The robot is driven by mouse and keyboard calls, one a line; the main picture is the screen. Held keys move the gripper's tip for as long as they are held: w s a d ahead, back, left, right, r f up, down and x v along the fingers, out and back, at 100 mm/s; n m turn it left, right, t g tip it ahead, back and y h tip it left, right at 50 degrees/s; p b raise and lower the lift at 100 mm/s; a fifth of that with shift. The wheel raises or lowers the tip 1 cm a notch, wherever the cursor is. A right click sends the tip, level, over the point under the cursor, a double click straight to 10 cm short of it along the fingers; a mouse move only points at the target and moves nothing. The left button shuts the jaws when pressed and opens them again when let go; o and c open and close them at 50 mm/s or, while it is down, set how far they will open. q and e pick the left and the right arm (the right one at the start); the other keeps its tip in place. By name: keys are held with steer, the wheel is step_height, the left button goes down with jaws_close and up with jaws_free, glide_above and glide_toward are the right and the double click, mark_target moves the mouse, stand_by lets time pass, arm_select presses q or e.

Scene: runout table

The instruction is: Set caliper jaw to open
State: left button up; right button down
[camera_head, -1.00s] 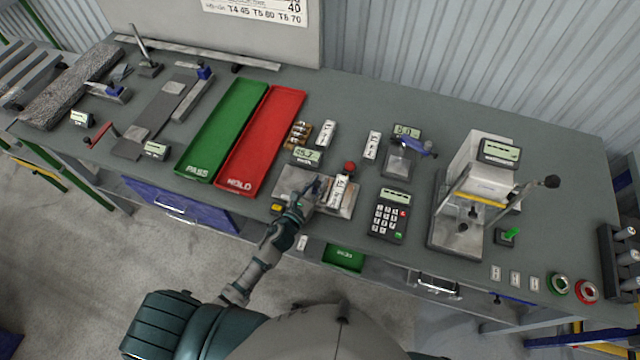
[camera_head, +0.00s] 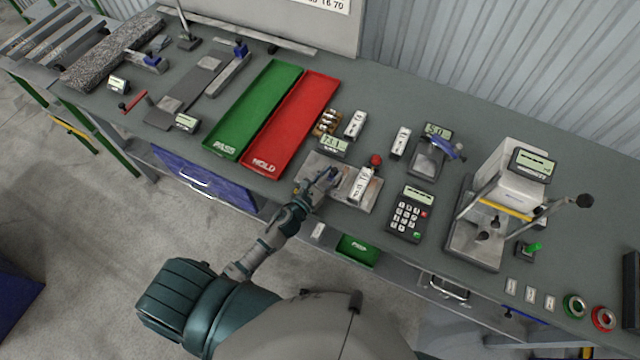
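A steel fixture that looks like the caliper (camera_head: 311,166) lies at the table's front edge in the head view. A small digital display (camera_head: 333,146) stands behind it, with a reading that looks like 73.1. A pale block with a white label (camera_head: 362,186) stands on the fixture's right part. My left gripper (camera_head: 325,182) is over the fixture's middle, left of the block with a gap between them. The gripper hides the part under it, so I cannot tell whether its fingers are shut on a jaw. My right gripper is not in view.
A green PASS tray (camera_head: 256,105) and a red HOLD tray (camera_head: 290,125) lie to the left. A calculator-like keypad (camera_head: 408,214) and a lever press (camera_head: 480,235) stand to the right. A gauge with a blue handle (camera_head: 430,158) is behind the keypad.

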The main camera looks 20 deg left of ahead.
arm_select(q)
steer(key=v, duration=1)
steer(key=shift+s+a, duration=0.15)
